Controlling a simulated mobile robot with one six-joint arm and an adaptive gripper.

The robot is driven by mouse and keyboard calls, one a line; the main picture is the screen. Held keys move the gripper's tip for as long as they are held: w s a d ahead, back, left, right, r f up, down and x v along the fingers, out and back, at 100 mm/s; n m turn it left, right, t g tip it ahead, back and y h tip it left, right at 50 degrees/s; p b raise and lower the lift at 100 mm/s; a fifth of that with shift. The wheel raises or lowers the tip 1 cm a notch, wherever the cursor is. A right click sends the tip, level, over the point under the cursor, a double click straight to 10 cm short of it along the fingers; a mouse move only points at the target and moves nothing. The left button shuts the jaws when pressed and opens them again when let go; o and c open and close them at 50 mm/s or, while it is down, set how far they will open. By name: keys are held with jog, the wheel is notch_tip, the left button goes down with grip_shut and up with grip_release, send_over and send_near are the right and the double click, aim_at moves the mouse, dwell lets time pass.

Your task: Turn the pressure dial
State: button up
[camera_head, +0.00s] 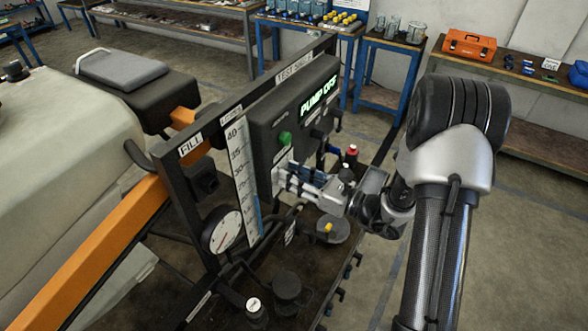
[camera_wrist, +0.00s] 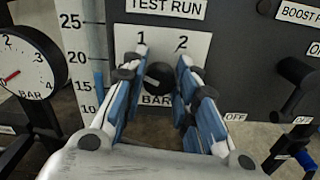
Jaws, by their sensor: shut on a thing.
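The pressure dial (camera_wrist: 158,76) is a small black knob on a white plate marked 1, 2 and BAR, below the TEST RUN label on the dark panel (camera_wrist: 225,60). My gripper (camera_wrist: 163,66) is shut on it, with a blue-and-white finger on each side. Its pointer cannot be made out. In the head view my gripper (camera_head: 283,178) reaches the panel from the right, and the dial is hidden behind the fingers. The round pressure gauge (camera_wrist: 28,68) has a red needle near 0 at the left; it also shows in the head view (camera_head: 222,231).
A green button (camera_head: 284,138) and a PUMP OFF display (camera_head: 318,97) sit above my fingers. A black BOOST knob (camera_wrist: 299,72) is to the right. A level scale (camera_head: 242,180) stands left of the panel. Hoses and caps lie below. An orange toolbox (camera_head: 469,46) is far behind.

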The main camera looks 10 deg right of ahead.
jog(key=shift+w+m+p, duration=0.1)
jog(key=shift+m+p, duration=2.65)
jog(key=shift+m, duration=0.85)
jog(key=shift+f, duration=0.1)
jog(key=o, duration=1)
jog(key=shift+o, duration=0.2)
jog(key=shift+d, duration=0.1)
jog(key=v, duration=1.2)
